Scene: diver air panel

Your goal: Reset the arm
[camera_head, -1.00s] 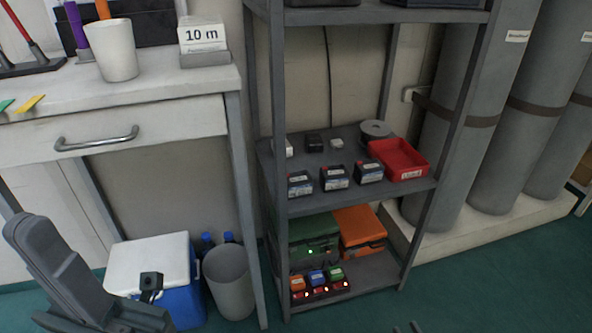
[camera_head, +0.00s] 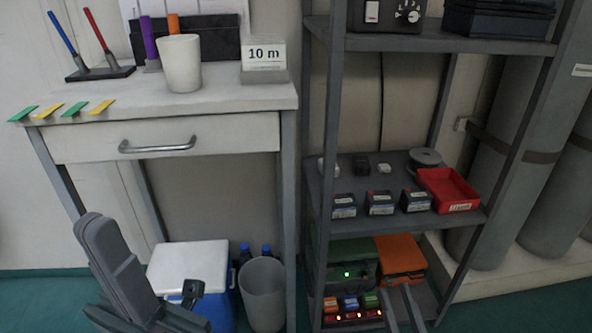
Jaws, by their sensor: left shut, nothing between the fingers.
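My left gripper (camera_head: 98,232) is at the lower left in the head view, in front of the desk's open legs and left of the cooler. Its fingers point up and lie together, with nothing between them. My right gripper (camera_head: 399,293) shows only as two thin grey fingers at the bottom edge, in front of the shelf's lowest level. Its fingers are apart and nothing shows between them. The rest of the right arm is out of view.
A white desk (camera_head: 220,98) with a drawer stands at the left, holding a cup (camera_head: 180,64) and a 10 m sign (camera_head: 264,58). Below are a blue-white cooler (camera_head: 188,266) and a grey bin (camera_head: 262,292). A grey shelf (camera_head: 320,200) and tall cylinders (camera_head: 520,170) stand right.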

